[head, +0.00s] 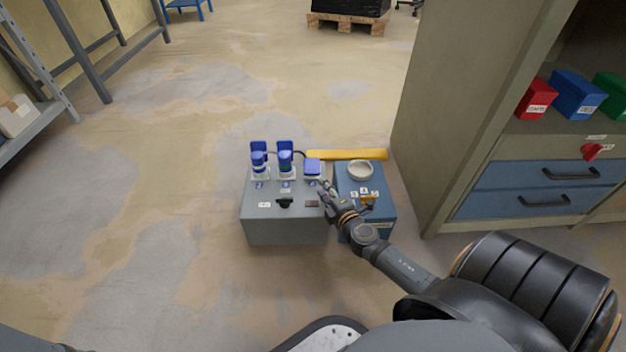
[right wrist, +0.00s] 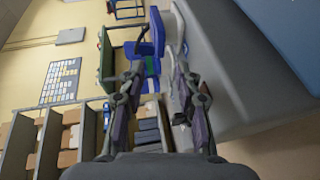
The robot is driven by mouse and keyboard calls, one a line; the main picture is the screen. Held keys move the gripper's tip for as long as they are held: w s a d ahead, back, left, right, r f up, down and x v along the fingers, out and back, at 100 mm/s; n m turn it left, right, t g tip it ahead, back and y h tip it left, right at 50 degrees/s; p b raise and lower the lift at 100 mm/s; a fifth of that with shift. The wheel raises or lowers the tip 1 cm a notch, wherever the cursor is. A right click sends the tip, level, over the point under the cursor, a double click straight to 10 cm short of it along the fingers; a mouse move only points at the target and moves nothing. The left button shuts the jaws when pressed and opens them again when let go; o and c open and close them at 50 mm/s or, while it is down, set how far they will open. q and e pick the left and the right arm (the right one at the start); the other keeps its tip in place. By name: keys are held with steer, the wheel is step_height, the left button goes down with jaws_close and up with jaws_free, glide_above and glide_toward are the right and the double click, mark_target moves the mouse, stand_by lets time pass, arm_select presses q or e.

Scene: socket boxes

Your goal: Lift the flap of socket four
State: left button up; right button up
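A grey socket box (head: 285,226) stands on the floor with several small labels, too small to read, so I cannot tell which socket is four. The left socket (head: 259,164) and the middle socket (head: 285,162) have raised blue flaps and blue plugs in them. The right socket (head: 312,166) has its blue flap down. My right gripper (head: 323,186) is just in front of this flap, seemingly apart from it. In the right wrist view its fingers (right wrist: 158,88) are parted with nothing between them, and blue socket parts (right wrist: 157,32) lie beyond the tips. My left gripper is out of view.
A blue box (head: 386,203) with a round pale dish (head: 361,170) stands close on the right. A yellow bar (head: 345,154) lies behind both boxes. A tall cabinet (head: 440,130) rises further right. The floor on the left is clear.

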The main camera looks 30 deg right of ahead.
mark_target(312, 174)
steer(key=x, duration=0.7)
steer(key=shift+w+f, duration=0.1)
steer(key=shift+w, duration=0.1)
jaws_close()
